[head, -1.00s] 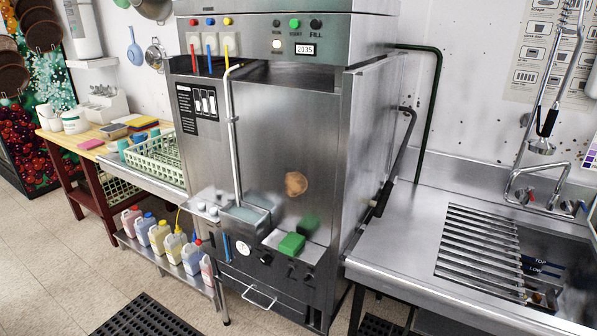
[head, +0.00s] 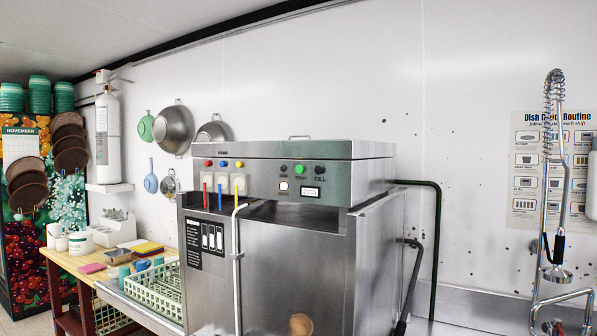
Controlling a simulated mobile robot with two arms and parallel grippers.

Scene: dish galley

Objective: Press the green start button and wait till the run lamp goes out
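The green start button (head: 299,169) is on the front control panel of the steel dish machine (head: 290,270), between a small dark round fitting (head: 283,169) on its left and a black knob (head: 319,170) on its right. A pale, bright square lamp (head: 283,186) sits below the dark fitting, beside a small numeric display (head: 310,192). The labels are too small to read surely, so I cannot tell which fitting is the run lamp.
A green dish rack (head: 155,292) stands on the ledge left of the machine. A wooden table (head: 80,265) with tubs is farther left. Pans (head: 174,128) hang on the wall. A spray tap (head: 556,200) stands at the right. A dark green pipe (head: 437,240) runs beside the machine.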

